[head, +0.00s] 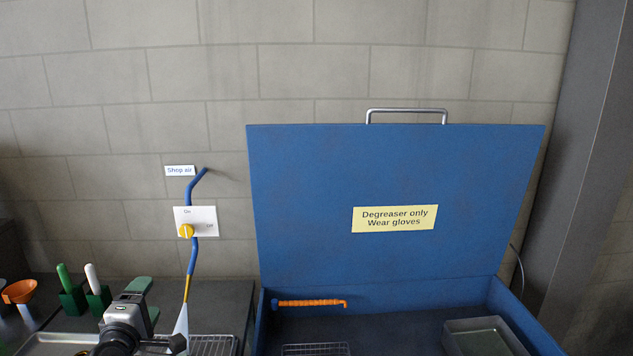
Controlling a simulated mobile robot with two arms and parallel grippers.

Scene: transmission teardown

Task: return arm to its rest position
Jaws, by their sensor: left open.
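My left gripper (146,299) shows at the lower left, with a grey and black wrist and green fingers. The fingers are apart and I see nothing between them. It is over the dark bench, in front of the wall and left of the blue air line. My right gripper is not in view.
An open blue degreaser tank (392,195) stands right, its lid raised; inside are an orange hose (312,303), a wire basket (316,349) and a grey tray (484,338). A yellow air knob (186,231), green holders (98,300) and an orange funnel (19,291) are left.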

